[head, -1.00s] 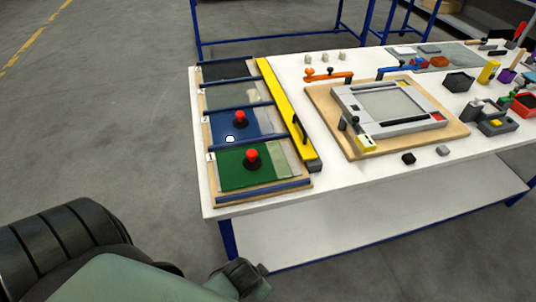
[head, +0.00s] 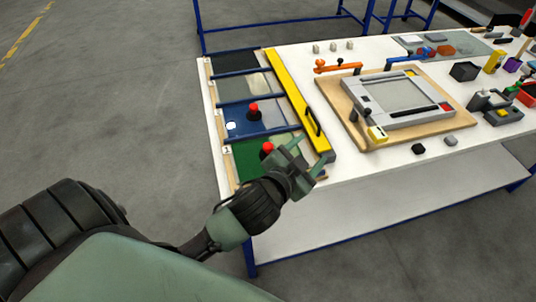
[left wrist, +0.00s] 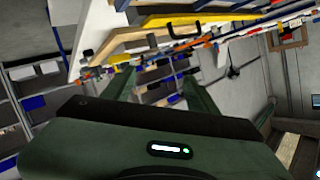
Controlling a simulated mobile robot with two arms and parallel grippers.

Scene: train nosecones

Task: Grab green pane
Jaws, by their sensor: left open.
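The green pane (head: 246,161) lies in the front slot of a wooden rack at the left end of the white table. It has a red-topped black knob (head: 267,149) on it. My left arm hides part of the pane. My left gripper (head: 309,156) is open and empty, to the right of the knob, near the front end of the rack. Its two fingers also show in the left wrist view (left wrist: 163,88), with nothing between them. I cannot tell its height above the table. My right gripper is not in view.
A blue pane (head: 238,120) with a similar red knob lies behind the green one. A yellow bar with a black handle (head: 290,90) runs along the rack's right side. A grey frame on a wooden board (head: 458,134) stands further right.

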